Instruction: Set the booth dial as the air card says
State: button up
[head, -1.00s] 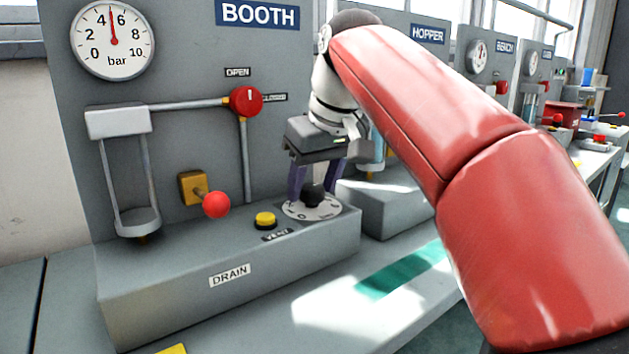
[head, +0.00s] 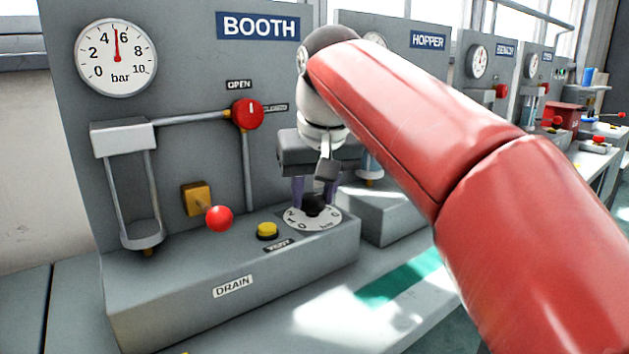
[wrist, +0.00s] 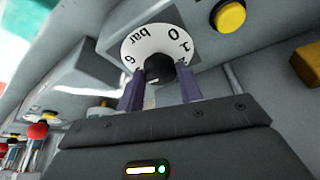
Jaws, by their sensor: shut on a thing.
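The booth dial is a white round scale (head: 298,219) with a black knob (head: 314,204) on top of the grey booth base. It also shows in the wrist view as a white scale (wrist: 172,39) marked with numbers and "bar". My gripper (head: 312,194) points down over the dial, its purple fingers shut on the black knob. In the wrist view my gripper (wrist: 160,80) has a finger on each side of the knob (wrist: 161,70). The booth gauge (head: 116,57) has its red needle a little below 6, near 5. No air card is seen.
A red valve knob (head: 248,113) sits by the OPEN label. A red-balled lever (head: 219,218) and a yellow VENT button (head: 267,230) are left of the dial. The HOPPER panel (head: 420,80) and other stations stand to the right.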

jog(key=shift+a+m+h+p, duration=0.15)
jog(key=shift+m+h+p, duration=0.55)
jog(key=shift+m, duration=1.4)
jog(key=o, duration=1)
jog(key=shift+v, duration=3.95)
jog(key=shift+a, duration=0.15)
